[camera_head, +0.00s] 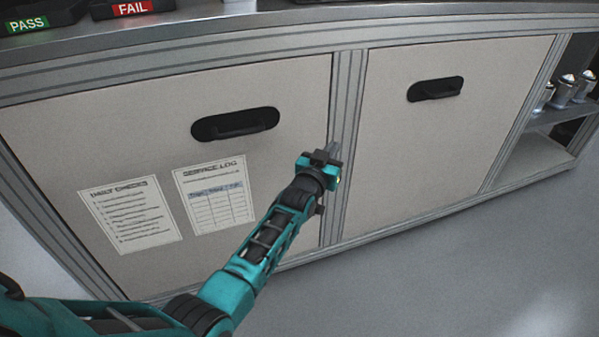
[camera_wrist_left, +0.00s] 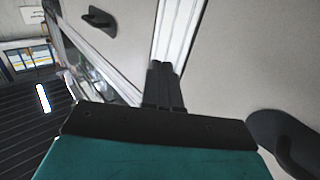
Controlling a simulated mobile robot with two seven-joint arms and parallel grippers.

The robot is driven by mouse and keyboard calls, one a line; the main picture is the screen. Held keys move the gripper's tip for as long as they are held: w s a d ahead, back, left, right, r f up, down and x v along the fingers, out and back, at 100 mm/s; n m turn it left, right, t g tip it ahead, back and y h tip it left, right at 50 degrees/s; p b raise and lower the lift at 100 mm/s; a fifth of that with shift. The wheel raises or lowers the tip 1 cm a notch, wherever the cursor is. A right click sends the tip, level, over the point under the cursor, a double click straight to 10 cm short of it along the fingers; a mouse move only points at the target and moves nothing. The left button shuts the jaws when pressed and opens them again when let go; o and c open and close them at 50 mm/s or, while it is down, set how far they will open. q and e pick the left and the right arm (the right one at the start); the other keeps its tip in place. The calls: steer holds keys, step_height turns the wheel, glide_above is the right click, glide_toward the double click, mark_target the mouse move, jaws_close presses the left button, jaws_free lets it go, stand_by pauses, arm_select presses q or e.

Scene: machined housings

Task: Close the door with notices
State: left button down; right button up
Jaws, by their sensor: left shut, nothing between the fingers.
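The door with notices (camera_head: 80,120) is the left panel of the cabinet. It carries two paper sheets, "Daily Checks" (camera_head: 130,215) and "Service Log" (camera_head: 214,194), and a black recessed handle (camera_head: 235,124). The door appears flush in its frame in the head view. My left gripper (camera_head: 331,150) is shut and empty in front of the post between the two doors, near the right edge of the door with notices. In the left wrist view its fingertips (camera_wrist_left: 162,68) point at the silver post, and a black handle (camera_wrist_left: 285,140) is at the right. My right gripper is not in view.
A second plain door (camera_head: 440,150) with a black handle (camera_head: 435,89) is to the right. An open shelf (camera_head: 545,155) at far right holds silver canisters (camera_head: 563,90). Trays labelled PASS (camera_head: 27,24) and FAIL (camera_head: 132,8) stand on the countertop. Grey floor in front is clear.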

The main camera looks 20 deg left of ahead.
arm_select(q)
steer(key=s+d+f+m+g+h+p, duration=0.1)
steer(key=s+f+g, duration=0.1)
steer(key=s, duration=0.9)
steer(key=s+f+g+p, duration=0.1)
steer(key=s+f+g, duration=0.15)
steer(key=s, duration=0.85)
steer(key=s+d+f+m+g+h+p, duration=0.1)
steer(key=s+f+g, duration=0.1)
steer(key=s, duration=0.8)
steer(key=s+a+r+y+p, duration=0.1)
steer(key=s+a+r+p, duration=0.2)
steer(key=r+p, duration=0.5)
steer(key=shift+s+r+g+p, duration=0.15)
steer(key=shift+r+g+p, duration=0.2)
steer(key=shift+p, duration=2.4)
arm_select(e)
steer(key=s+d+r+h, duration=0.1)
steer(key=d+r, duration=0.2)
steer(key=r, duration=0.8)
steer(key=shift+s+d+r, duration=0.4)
